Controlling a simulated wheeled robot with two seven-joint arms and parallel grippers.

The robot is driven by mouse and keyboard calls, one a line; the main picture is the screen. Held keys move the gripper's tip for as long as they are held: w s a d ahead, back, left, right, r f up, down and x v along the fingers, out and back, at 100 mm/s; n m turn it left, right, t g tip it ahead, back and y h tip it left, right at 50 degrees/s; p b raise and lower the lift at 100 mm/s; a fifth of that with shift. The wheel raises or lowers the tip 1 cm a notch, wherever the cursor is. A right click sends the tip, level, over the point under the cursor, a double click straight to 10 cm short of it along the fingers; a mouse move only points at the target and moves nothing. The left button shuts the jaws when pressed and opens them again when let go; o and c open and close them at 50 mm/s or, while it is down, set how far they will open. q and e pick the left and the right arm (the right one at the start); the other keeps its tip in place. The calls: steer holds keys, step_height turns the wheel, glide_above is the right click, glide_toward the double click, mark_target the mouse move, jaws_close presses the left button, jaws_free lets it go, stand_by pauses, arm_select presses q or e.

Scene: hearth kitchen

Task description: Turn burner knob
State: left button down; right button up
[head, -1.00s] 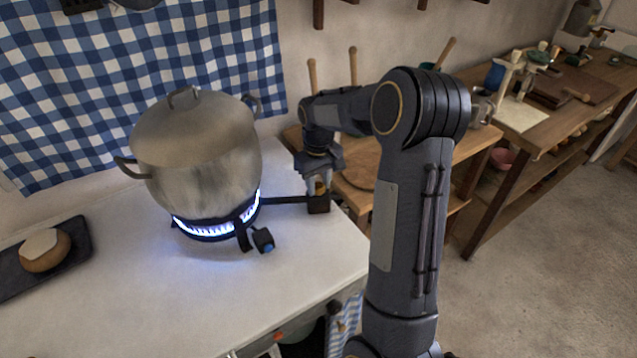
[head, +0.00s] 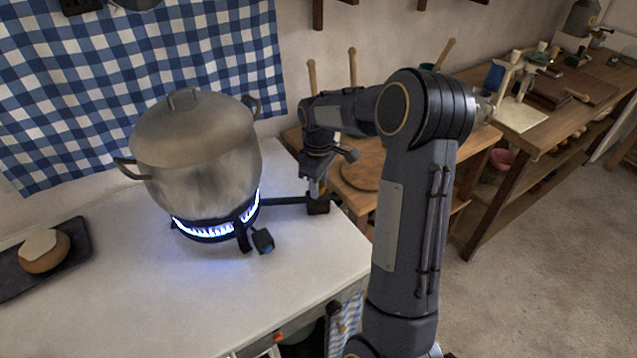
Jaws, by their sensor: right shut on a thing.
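A burner (head: 205,232) with a blue flame burning stands on the white counter, under a large lidded metal pot (head: 200,145). A dark pipe (head: 283,201) runs right from the burner to a small dark valve block (head: 318,207) near the counter's right edge. My right gripper (head: 316,190) points down at the top of this block and is shut on the burner knob there. The fingers hide most of the knob. A second small dark fitting with a blue end (head: 263,241) sits at the front of the burner. My left gripper is not in view.
A bread roll on a dark tray (head: 75,228) lies at the counter's left. A checked blue cloth (head: 130,60) hangs behind the pot. A round wooden board (head: 362,172) lies on a lower table behind my right arm. The counter's front is clear.

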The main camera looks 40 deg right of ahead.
steer(key=o, duration=1)
steer(key=shift+c, duration=0.2)
step_height(320, 180, up, 8)
steer(key=shift+f+b, duration=0.25)
steer(key=shift+b, duration=0.05)
steer(key=shift+r, duration=0.2)
steer(key=shift+s+a+r, duration=0.1)
steer(key=s+a+r+m+t+y, duration=0.25)
steer(key=s+a+r, duration=0.25)
steer(key=s+a, duration=0.45)
steer(key=s+a+f+m+t+y, duration=0.1)
steer(key=s+a+f+m+t, duration=0.2)
steer(key=s+a, duration=0.7)
steer(key=s+f+m, duration=0.1)
steer(key=s, duration=0.2)
steer(key=shift+s+f, duration=0.15)
steer(key=shift+s, duration=0.2)
